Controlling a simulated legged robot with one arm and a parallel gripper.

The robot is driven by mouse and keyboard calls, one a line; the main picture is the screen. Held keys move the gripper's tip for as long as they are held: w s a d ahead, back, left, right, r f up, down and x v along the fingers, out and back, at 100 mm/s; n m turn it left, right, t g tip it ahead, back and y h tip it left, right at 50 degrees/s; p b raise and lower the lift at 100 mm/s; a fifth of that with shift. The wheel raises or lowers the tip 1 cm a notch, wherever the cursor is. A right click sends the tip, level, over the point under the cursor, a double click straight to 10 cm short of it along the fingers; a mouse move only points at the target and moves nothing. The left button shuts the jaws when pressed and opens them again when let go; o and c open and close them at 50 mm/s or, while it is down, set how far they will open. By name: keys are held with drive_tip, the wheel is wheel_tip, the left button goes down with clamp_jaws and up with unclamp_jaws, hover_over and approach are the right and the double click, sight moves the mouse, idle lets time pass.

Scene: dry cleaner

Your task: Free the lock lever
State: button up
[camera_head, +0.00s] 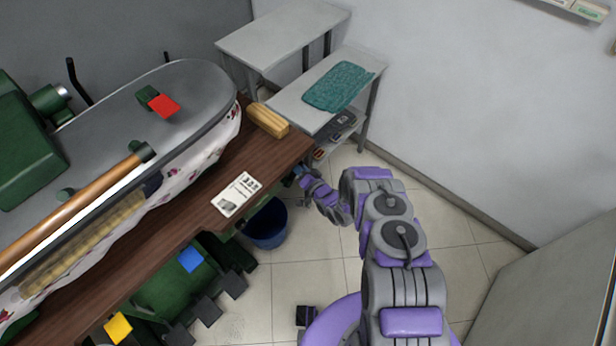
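I cannot tell for sure which part is the lock lever. The pressing machine on the left has a grey, rounded head (205,85) with a small red tab (163,106) on top. A long wooden handle (85,210) runs along its front. Below the wooden table (190,222), green machinery carries a blue tab (190,260), a yellow tab (118,327) and several dark pedals (208,310). My gripper (301,174) is beside the table's right end, above the floor and apart from the tabs. Its fingers are small and partly unclear, and I see nothing held.
A blue bucket (267,226) stands under the table's right end. A card (237,194) and a yellowish block (268,120) lie on the table. Behind is a grey shelf unit (285,95) with a teal cloth (338,86). The tiled floor (450,215) to the right is clear.

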drive_tip(key=p+v, duration=0.3)
drive_tip(key=v, duration=1.4)
drive_tip(key=shift+f, duration=0.1)
drive_tip(key=w+d+r+n+g+h, duration=0.35)
drive_tip(key=w+d+r+h, duration=0.2)
drive_tip(key=w+r, duration=0.5)
drive_tip(key=s+d+r+g+h, duration=0.2)
drive_tip(key=s+d+r, duration=0.1)
drive_tip(key=r, duration=0.5)
drive_tip(key=s+d+r+g+h, duration=0.1)
drive_tip(key=s+d+r+h, duration=0.15)
drive_tip(key=r, duration=0.45)
drive_tip(key=s+d+r+g+h, duration=0.15)
drive_tip(key=s+d+r, duration=0.25)
drive_tip(key=r, duration=0.4)
drive_tip(key=s+a+r+g, duration=0.1)
drive_tip(key=s+r, duration=0.4)
drive_tip(key=s, duration=0.7)
drive_tip(key=s+a+r+m+g, duration=0.1)
drive_tip(key=s+r+g, duration=0.3)
drive_tip(key=s, duration=0.9)
drive_tip(key=s+a+r+g, duration=0.2)
drive_tip(key=s+r, duration=0.4)
drive_tip(key=s, duration=0.7)
drive_tip(key=shift+a+g+y, duration=0.3)
drive_tip(key=shift+a+y, duration=0.05)
drive_tip(key=shift+a, duration=0.05)
